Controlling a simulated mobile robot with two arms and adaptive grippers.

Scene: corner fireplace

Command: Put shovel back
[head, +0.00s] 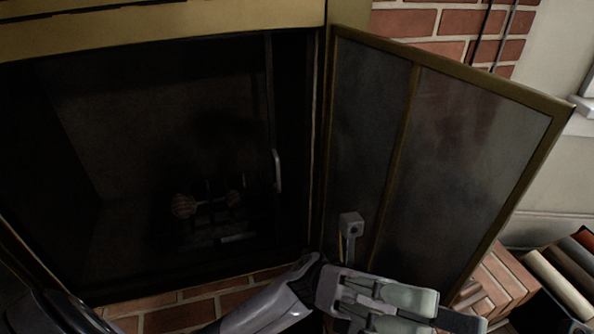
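I cannot make out a shovel with certainty. Two thin dark rods (492,38) run down the brick wall at the upper right; their ends are cut off or hidden, so I cannot tell what they are. One gripper (415,310), whose arm comes in from the lower left, is low in front of the open glass door (450,150). Its grey-green fingers point right. A dark shape lies just beyond them, and I cannot tell whether it is held. My other gripper is out of view.
The fireplace opening (150,120) is dark, with logs (186,205) on a grate inside. A grey handle (277,171) shows at its right side. The brass-framed door stands swung out to the right. Logs or rolls (558,282) and bricks (490,285) sit at the lower right.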

